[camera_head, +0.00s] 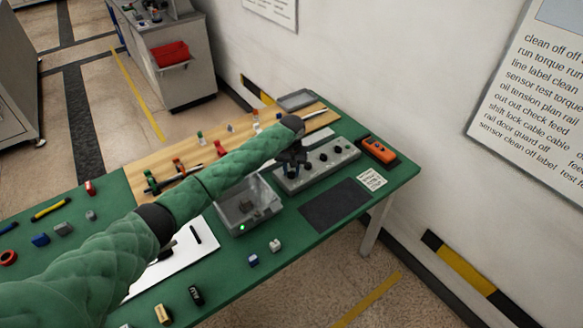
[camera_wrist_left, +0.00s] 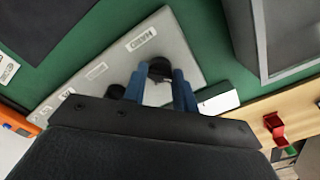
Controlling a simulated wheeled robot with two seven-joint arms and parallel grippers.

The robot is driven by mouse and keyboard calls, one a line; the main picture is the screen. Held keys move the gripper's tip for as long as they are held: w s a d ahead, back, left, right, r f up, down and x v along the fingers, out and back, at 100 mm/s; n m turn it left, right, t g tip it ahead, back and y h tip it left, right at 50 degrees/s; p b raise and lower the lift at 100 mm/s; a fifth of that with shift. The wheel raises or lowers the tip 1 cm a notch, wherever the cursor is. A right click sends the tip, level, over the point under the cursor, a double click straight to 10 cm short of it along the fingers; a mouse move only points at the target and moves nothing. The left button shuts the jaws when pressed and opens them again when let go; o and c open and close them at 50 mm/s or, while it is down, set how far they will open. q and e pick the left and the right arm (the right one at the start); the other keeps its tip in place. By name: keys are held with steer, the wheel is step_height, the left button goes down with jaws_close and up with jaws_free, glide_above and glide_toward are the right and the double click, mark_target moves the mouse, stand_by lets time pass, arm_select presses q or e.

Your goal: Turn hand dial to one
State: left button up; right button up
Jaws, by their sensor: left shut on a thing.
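A grey control panel (camera_head: 318,172) with black dials lies on the green table. My left gripper (camera_head: 292,166) reaches over its left end and points down. In the left wrist view, my gripper's blue fingers (camera_wrist_left: 163,82) are shut on a round black dial, the hand dial (camera_wrist_left: 159,66). A label beside it appears to read HAND. The dial's pointer and setting cannot be read. A second black dial (camera_wrist_left: 115,91) shows beside the fingers on the panel (camera_wrist_left: 118,60). My right gripper is not in view.
A grey open bin (camera_head: 236,218) stands left of the panel. A dark mat (camera_head: 334,205) lies in front, and an orange-and-black device (camera_head: 379,150) lies to the right. A wooden board (camera_head: 150,172) with small parts runs behind.

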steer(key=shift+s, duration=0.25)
arm_select(q)
steer(key=shift+r, duration=0.1)
steer(key=o, duration=1)
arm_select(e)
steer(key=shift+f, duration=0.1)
arm_select(q)
steer(key=shift+r+b, duration=0.45)
steer(key=shift+r, duration=0.05)
step_height(320, 180, up, 6)
steer(key=shift+f+b, duration=0.15)
steer(key=shift+b, duration=1)
steer(key=shift+r, duration=0.5)
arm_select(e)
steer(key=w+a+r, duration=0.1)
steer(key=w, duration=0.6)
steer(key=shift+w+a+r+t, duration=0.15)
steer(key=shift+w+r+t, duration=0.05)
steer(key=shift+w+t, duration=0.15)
arm_select(q)
steer(key=shift+f, duration=0.1)
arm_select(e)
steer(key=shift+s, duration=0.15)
